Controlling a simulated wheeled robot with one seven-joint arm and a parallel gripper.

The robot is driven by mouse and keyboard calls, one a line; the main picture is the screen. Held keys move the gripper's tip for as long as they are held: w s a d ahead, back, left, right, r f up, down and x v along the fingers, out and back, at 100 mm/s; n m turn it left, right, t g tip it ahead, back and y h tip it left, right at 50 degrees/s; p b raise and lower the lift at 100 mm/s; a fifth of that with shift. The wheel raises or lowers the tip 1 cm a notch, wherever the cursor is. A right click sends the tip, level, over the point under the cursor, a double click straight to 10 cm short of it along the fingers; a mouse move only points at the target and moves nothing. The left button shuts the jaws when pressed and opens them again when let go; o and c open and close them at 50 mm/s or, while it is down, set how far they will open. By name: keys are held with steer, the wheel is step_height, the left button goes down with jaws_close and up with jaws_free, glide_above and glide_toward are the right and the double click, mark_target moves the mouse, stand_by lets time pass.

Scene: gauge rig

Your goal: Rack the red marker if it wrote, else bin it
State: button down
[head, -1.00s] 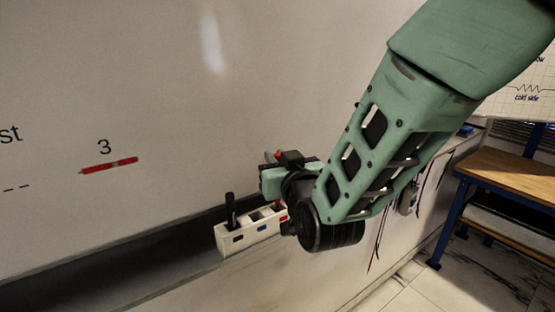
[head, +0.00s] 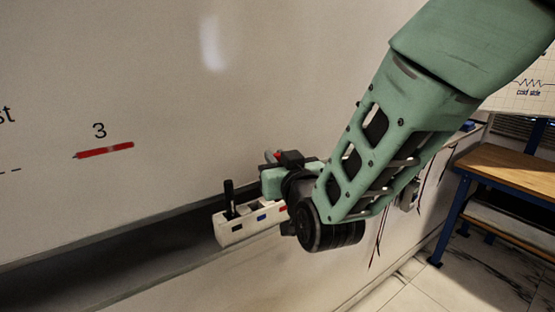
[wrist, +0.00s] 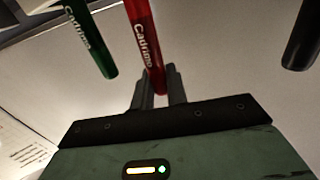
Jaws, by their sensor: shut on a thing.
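The red marker (wrist: 146,45) is between the fingers of my gripper (wrist: 160,88) in the wrist view, and the gripper is shut on it. In the head view a bit of red (head: 278,155) shows at my gripper, whose fingertips are mostly hidden there. The white rack (head: 236,232) has black, blue and red labels on its front, and my gripper is at its right end. I cannot tell whether the red marker is in a slot. A thick red stroke (head: 104,151) is on the whiteboard (head: 150,80) under the number 3. No bin is identifiable.
A black marker (head: 229,195) stands in the rack's left slot. A green marker (wrist: 91,40) and a black marker (wrist: 302,40) flank the red one in the wrist view. A dark ledge (head: 100,250) runs below the board. A wooden-topped bench (head: 515,170) stands at right.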

steer(key=c, duration=0.7)
jaws_free()
steer(key=shift+f, duration=0.1)
steer(key=shift+c, duration=0.2)
steer(key=shift+r+p, duration=2.85)
steer(key=shift+r, duration=2.2)
steer(key=s+d+f+n+g+h+b, duration=0.1)
steer(key=s+d+f+n+g+b, duration=0.15)
steer(key=s+f+g, duration=0.65)
steer(key=s+d+f+n+g+h+b, duration=0.1)
steer(key=s+d+f+g, duration=0.25)
steer(key=s+f, duration=0.6)
steer(key=s+d+g+h, duration=0.1)
steer(key=s+d+g, duration=0.1)
steer(key=s+d, duration=0.2)
steer(key=s+d+g+h+b, duration=0.1)
steer(key=s+d+g+h, duration=0.1)
steer(key=s, duration=0.6)
steer(key=shift+d+r, duration=0.15)
steer(key=shift+d, duration=0.7)
